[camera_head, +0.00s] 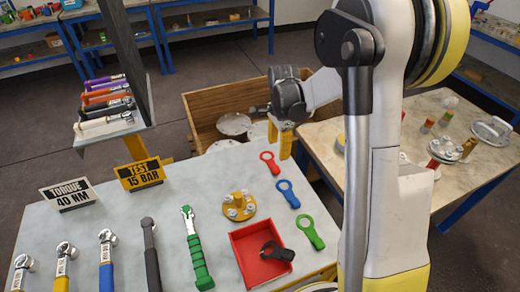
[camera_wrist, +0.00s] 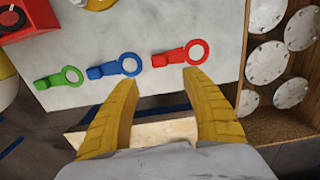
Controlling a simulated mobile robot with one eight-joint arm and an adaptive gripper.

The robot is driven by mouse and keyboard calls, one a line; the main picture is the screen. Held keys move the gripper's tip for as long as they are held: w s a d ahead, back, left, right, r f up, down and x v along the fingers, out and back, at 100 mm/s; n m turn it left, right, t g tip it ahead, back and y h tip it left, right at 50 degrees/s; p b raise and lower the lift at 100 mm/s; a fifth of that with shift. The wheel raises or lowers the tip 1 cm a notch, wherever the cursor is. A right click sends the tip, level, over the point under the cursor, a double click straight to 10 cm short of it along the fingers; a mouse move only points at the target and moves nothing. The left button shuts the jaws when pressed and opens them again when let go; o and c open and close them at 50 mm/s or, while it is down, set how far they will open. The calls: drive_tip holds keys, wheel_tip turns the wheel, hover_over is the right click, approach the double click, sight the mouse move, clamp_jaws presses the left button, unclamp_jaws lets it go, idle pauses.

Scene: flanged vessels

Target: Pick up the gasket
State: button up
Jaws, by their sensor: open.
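Ring-shaped pieces with tabs, which look like gaskets, lie flat in a row along the table's right side: red (camera_head: 269,162), blue (camera_head: 287,193) and green (camera_head: 311,232). A black one (camera_head: 277,251) lies in a red tray (camera_head: 240,263). My gripper (camera_head: 279,150) is open and empty, pointing down near the table's far right edge, beside the red gasket. In the wrist view, the red gasket (camera_wrist: 196,52) lies just beyond the right yellow fingertip, and the blue one (camera_wrist: 129,64) lies just beyond the left. The green one (camera_wrist: 70,76) is further left. Nothing is between my fingers (camera_wrist: 161,79).
A yellow flange (camera_head: 237,207) sits left of the blue gasket. Several wrenches, including a green one (camera_head: 196,250), line the table's front. A wooden crate (camera_head: 205,108) with pale discs (camera_wrist: 265,63) stands behind the table. A second table (camera_head: 440,110) is at right.

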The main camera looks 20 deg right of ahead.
drive_tip(key=b, duration=0.2)
hover_over(276, 168)
wheel_tip(276, 168, down, 5)
drive_tip(key=shift+s, duration=0.15)
wheel_tip(276, 168, down, 6)
drive_tip(key=b, duration=0.2)
drive_tip(key=shift+b, duration=0.4)
drive_tip(key=shift+r, duration=0.15)
drive_tip(key=c, duration=1.1)
